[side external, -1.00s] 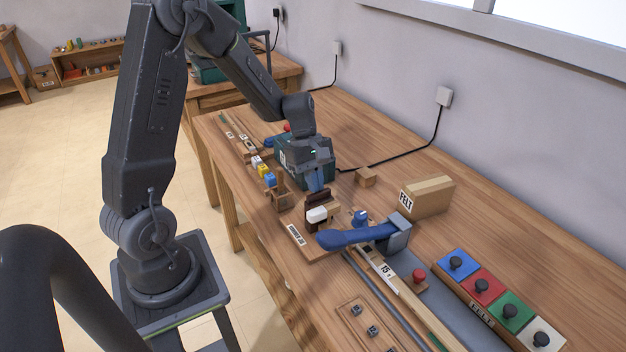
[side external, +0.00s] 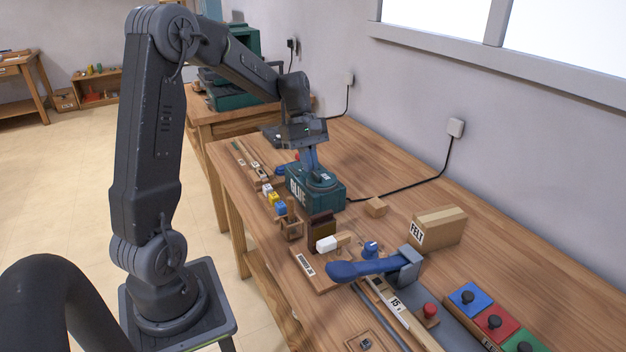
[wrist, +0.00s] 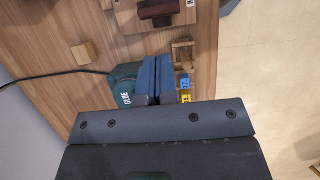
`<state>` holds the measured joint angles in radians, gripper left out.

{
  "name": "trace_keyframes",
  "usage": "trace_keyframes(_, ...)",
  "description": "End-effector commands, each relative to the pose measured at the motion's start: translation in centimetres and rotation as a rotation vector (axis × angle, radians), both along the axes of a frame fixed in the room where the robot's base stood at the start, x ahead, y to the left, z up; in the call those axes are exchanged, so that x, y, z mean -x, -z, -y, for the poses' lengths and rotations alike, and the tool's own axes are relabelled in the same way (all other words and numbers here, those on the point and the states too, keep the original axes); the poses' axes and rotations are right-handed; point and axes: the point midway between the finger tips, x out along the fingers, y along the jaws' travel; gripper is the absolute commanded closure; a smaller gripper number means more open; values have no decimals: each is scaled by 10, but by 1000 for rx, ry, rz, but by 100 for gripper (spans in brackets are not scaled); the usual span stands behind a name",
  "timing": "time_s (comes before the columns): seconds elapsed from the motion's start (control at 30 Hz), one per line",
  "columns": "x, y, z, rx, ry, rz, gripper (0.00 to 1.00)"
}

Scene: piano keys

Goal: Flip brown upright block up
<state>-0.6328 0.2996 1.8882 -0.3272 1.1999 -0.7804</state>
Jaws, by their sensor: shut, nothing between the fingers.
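The dark brown block (side external: 321,228) stands on a wooden base (side external: 310,274) beside a white hammer-like block (side external: 326,244). A dark brown piece, likely the same block, shows at the top edge of the wrist view (wrist: 158,9), partly cut off. My gripper (side external: 314,170) is shut and empty. Its blue fingers are over the green glue box (side external: 318,196), behind the brown block and apart from it. In the wrist view my shut fingers (wrist: 155,62) lie side by side next to the green box. Whether the fingertips touch the box is unclear.
A blue lever (side external: 365,268) lies in front of the brown block. A small wooden cube (side external: 376,207) and a felt box (side external: 437,229) stand towards the wall. A wooden holder (side external: 290,226) and coloured cubes (side external: 275,203) are to the left. A black cable crosses the bench.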

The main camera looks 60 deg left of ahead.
Motion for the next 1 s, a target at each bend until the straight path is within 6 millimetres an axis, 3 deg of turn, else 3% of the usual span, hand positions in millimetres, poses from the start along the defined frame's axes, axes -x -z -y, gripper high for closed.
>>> trace_keyframes(0.13, -8, 1, -35, 3, -5, -3, 100)
trace_keyframes(0.27, -10, 4, -48, 4, -1, -7, 100)
trace_keyframes(0.47, -9, 25, -38, 7, 2, -8, 100)
trace_keyframes(0.83, -9, 95, -10, 6, 2, -9, 100)
trace_keyframes(1.0, -10, 95, 14, 1, 4, -4, 100)
